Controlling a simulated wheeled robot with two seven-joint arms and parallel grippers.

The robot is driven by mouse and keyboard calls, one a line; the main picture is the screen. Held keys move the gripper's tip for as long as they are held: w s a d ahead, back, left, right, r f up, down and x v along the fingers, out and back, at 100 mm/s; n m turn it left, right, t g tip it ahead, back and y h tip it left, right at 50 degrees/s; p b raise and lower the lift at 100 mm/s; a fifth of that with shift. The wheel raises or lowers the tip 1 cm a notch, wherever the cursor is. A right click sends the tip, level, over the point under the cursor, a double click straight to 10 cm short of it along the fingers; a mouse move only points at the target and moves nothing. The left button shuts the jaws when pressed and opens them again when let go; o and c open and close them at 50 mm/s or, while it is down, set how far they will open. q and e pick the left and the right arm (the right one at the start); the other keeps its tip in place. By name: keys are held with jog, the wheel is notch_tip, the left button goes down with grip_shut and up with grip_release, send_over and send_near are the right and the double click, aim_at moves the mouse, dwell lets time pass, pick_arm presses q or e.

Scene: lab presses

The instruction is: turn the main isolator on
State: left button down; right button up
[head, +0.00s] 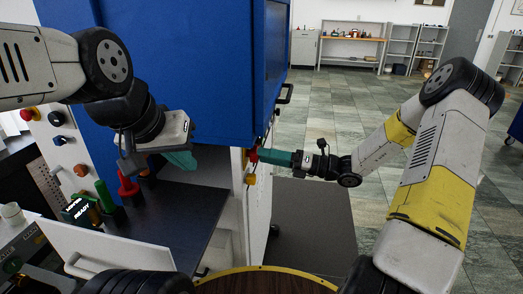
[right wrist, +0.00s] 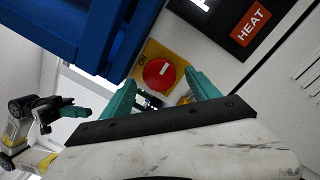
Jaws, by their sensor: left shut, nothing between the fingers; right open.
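The main isolator is a red round knob with a white bar on a yellow plate (right wrist: 150,54), on the side of the blue cabinet. The knob (right wrist: 163,73) shows face-on in the right wrist view. In the head view its red edge (head: 253,156) shows at the tip of my right gripper (head: 263,155). My right gripper's teal fingers (right wrist: 160,82) are open, with the knob between them in the picture; I cannot tell whether they touch it. My left gripper (head: 181,161) is shut and empty, in front of the cabinet above the dark worktop.
The blue cabinet (head: 215,70) has a black handle (head: 286,94) at its right edge. A HEAT label (right wrist: 251,25) is beside the isolator. Red and green posts stand on the dark worktop (head: 180,205). A round wooden top (head: 265,283) is at the front. Tiled floor is open behind.

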jog(key=v, duration=0.5)
jog(key=shift+s+d, duration=0.15)
jog(key=shift+d, duration=0.2)
